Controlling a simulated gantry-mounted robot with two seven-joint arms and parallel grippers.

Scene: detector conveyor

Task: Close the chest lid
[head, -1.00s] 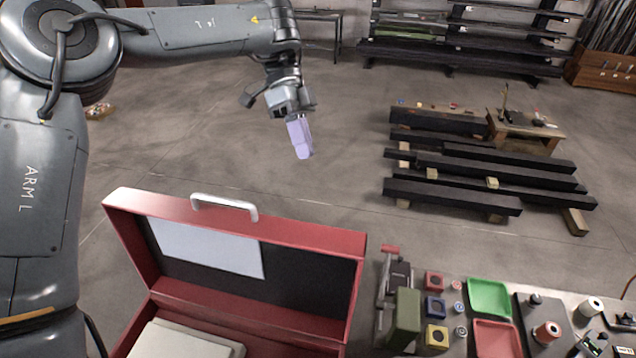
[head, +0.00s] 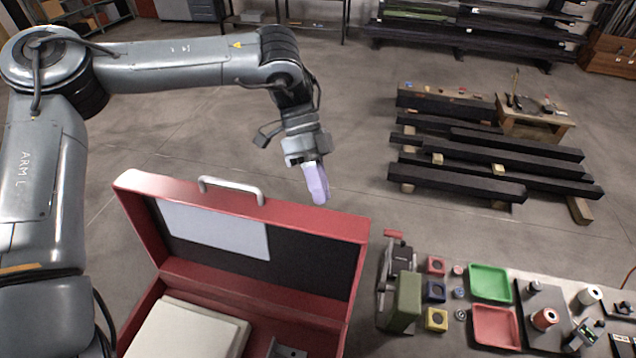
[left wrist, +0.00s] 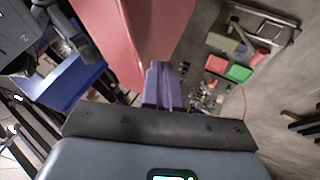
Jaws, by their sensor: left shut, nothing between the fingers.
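A red chest (head: 345,278) stands at the lower left of the head view with its lid (head: 290,232) raised. The lid has a silver handle (head: 231,187) on its top edge and a pale sheet on its dark inner face. My left gripper (head: 319,198) has lilac fingers, is shut and empty, and hangs behind the raised lid near its right half. In the left wrist view the shut fingers (left wrist: 163,85) point toward the red lid (left wrist: 128,35). I cannot tell whether they touch it. My right gripper is not in view.
Inside the chest lie a pale block (head: 190,332) and a grey part. To the right, a table carries a green tray (head: 490,283), a red tray (head: 497,326) and small parts. Dark beams (head: 490,165) lie stacked on the floor behind. The floor between is clear.

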